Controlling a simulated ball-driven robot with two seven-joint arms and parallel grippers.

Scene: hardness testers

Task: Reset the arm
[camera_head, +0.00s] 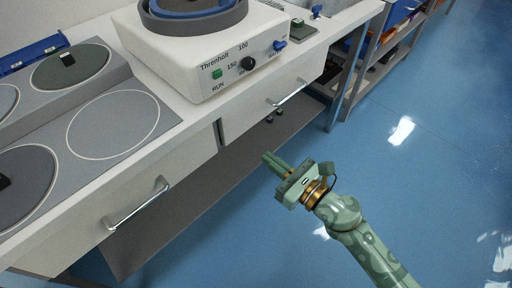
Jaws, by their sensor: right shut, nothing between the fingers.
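My right gripper (272,160) is at the end of my green arm, which comes in from the lower right. Its fingers are shut together with nothing between them. It hangs over the blue floor in front of the bench, pointing up and left toward the drawer front, apart from the drawer handle (290,94). My left gripper is not in view.
A white machine (202,57) with a green button and black knob stands on the bench. Grey plates with round discs (113,125) lie at left. Another drawer handle (139,206) sticks out at lower left. Shelving (375,62) stands at upper right. The blue floor (440,170) at right is clear.

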